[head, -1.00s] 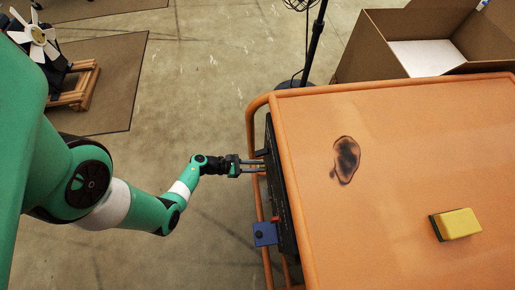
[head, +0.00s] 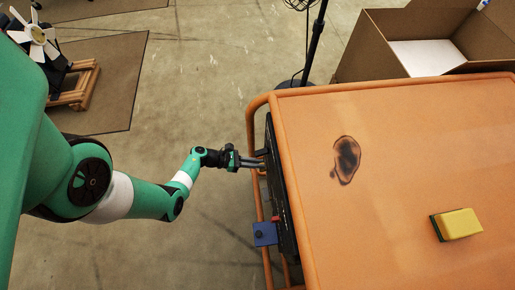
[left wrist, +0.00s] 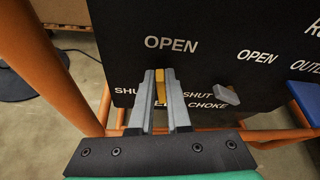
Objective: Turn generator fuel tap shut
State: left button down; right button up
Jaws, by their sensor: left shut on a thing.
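The generator's black panel (head: 284,200) faces left on the side of the orange cart in the head view. In the left wrist view the panel (left wrist: 215,30) carries the words OPEN, SHUT and CHOKE. A yellow tap lever (left wrist: 160,86) stands roughly upright below the left OPEN label. My left gripper (left wrist: 163,76) is shut on this lever, with a grey finger on each side. The fingers hide part of the lettering beneath. In the head view my left gripper (head: 262,164) reaches the panel's side, and the lever is not clear there. My right gripper is not in view.
A grey choke lever (left wrist: 228,95) sits right of the tap. A blue part (head: 265,234) sticks out lower on the panel side. An orange rail (left wrist: 50,65) runs close on the left. A sponge (head: 458,225) lies on the orange top (head: 400,140).

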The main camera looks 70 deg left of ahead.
pick_arm(q)
jog(key=shift+w+a+f+n+h, duration=0.15)
jog(key=shift+a+n+h, duration=0.3)
jog(key=shift+n, duration=0.3)
jog(key=shift+s+a+f+n+h, duration=0.15)
jog(key=shift+a+n+h, duration=0.2)
jog(key=shift+n+h, duration=0.3)
jog(key=shift+w, duration=0.1)
jog(key=c, duration=0.9)
grip_release()
jog(key=p+v, duration=0.2)
jog(key=v, duration=0.9)
jog(key=shift+s, duration=0.35)
